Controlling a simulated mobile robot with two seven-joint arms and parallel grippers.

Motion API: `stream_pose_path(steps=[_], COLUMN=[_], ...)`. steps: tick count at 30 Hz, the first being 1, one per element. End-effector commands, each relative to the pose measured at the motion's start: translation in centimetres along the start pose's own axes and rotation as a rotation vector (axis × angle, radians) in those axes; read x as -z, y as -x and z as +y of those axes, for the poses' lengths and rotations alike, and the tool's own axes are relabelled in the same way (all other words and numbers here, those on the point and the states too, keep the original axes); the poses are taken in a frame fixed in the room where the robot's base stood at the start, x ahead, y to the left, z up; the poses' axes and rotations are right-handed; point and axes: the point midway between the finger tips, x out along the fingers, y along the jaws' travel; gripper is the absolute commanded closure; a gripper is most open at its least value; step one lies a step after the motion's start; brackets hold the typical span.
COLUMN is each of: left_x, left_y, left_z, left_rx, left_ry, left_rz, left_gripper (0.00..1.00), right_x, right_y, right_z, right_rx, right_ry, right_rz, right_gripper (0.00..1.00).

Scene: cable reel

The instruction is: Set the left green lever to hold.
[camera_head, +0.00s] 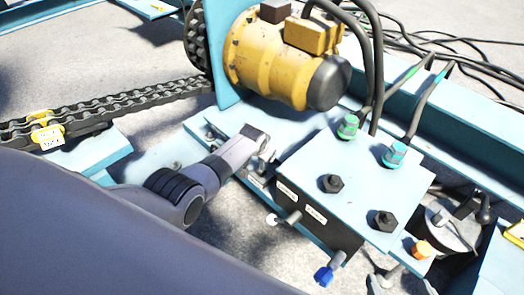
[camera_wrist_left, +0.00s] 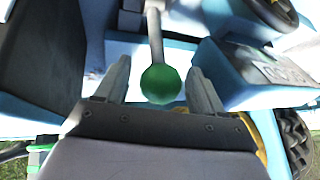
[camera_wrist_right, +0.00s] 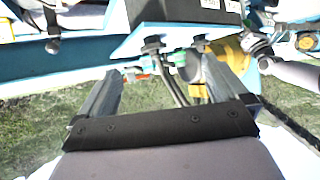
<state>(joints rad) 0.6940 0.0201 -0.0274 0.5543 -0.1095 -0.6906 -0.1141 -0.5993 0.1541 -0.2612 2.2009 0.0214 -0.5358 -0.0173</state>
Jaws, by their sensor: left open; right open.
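The green ball knob (camera_wrist_left: 160,84) of the left lever sits at the end of a grey rod (camera_wrist_left: 155,28) in the left wrist view. My open left gripper (camera_wrist_left: 158,72) has a finger on each side of it, with gaps showing. In the head view my left gripper (camera_head: 262,148) is at the left end of the blue valve block (camera_head: 352,165) and hides the knob. My right gripper (camera_wrist_right: 166,68) is open and empty in its wrist view, facing the block from a distance. In the head view its tips (camera_head: 402,282) show at the bottom edge.
A white-knobbed lever (camera_head: 271,219) and a blue-knobbed lever (camera_head: 323,276) stick out of the block's labelled front. Bolts and hose fittings (camera_head: 348,126) stand on its top. A yellow motor (camera_head: 268,60) and a chain (camera_head: 130,100) lie behind and left.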

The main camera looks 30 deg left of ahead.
Motion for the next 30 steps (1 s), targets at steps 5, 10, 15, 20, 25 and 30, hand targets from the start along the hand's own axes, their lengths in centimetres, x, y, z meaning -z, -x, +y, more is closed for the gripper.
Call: stream_pose_path(steps=[5,10,15,20,25,30], left_x=[0.2,0.2,0.2,0.2,0.1,0.1], left_y=[1.3,3.3,5.3,6.6,7.1,7.1], left_z=[-0.1,-0.1,-0.1,0.0,0.0,0.1], left_rx=[0.0,-0.001,-0.001,0.0,0.0,0.0], left_ry=[0.0,0.0,-0.001,-0.001,-0.001,-0.001], left_rz=[0.0,-0.001,0.0,0.001,0.001,0.001], left_gripper=[0.31,0.31,0.31,0.31,0.31,0.31], right_x=[0.6,-1.2,-2.1,-1.8,-1.8,-1.8], right_y=[0.6,1.3,2.0,2.4,2.6,2.5], right_z=[0.2,1.7,2.6,2.8,2.9,2.9], right_rx=[-0.005,-0.041,-0.064,-0.069,-0.071,-0.071], right_ry=[-0.009,-0.036,-0.057,-0.062,-0.064,-0.065], right_rz=[-0.007,-0.071,-0.108,-0.114,-0.118,-0.118], right_gripper=[0.0,0.0,0.0,0.0,0.0,0.0])
